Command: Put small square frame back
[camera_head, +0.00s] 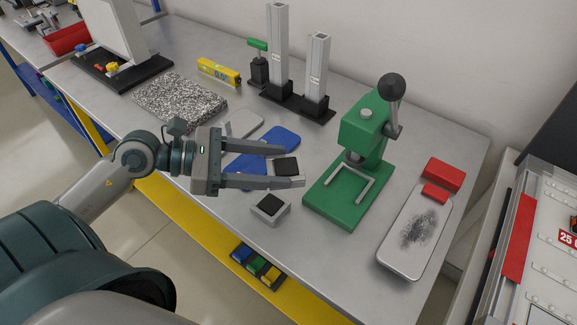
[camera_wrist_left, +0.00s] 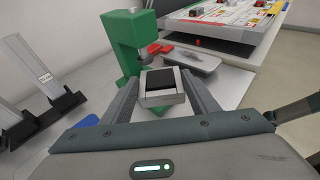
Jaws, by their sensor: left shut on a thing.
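A small square frame (camera_head: 286,167) with a black centre and a light grey rim is held between the fingertips of my left gripper (camera_head: 293,166). It also shows between the fingers in the left wrist view (camera_wrist_left: 161,97). My left gripper is shut on it and holds it over the bench, left of the green press. A second small square block (camera_head: 270,208) with a black top and light sides is on the bench just below the gripper in the head view. My right gripper is not in view.
A green press (camera_head: 345,190) with a black-knobbed lever stands right of the gripper. A blue flat piece (camera_head: 277,138) lies partly under the fingers. A grey tray (camera_head: 404,256) with a dark smudge and red blocks (camera_head: 443,175) are at right. Two grey posts (camera_head: 317,75) stand behind.

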